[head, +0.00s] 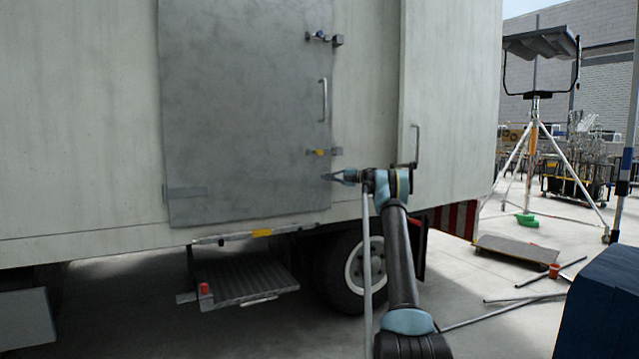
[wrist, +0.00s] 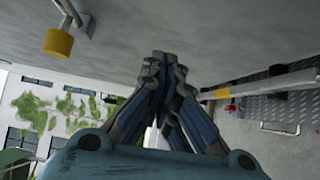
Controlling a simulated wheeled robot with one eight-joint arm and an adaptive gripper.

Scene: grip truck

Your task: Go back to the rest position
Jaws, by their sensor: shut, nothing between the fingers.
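My gripper (head: 328,177) is in front of the right lower part of the grey truck door (head: 245,110), just below the lower latch (head: 321,152) with its yellow part. In the wrist view my gripper (wrist: 163,62) has its fingertips together and holds nothing. A yellow padlock-like piece (wrist: 58,43) hangs at the upper left there. The door looks closed in its frame. I cannot tell whether the fingertips touch the door.
A blue-marked upper latch (head: 319,36) and a vertical handle (head: 323,100) are on the door. A fold-out step (head: 245,280) sits below it, beside a wheel (head: 360,265). At right are a tripod stand (head: 535,120), poles on the ground and a dark blue box (head: 605,305).

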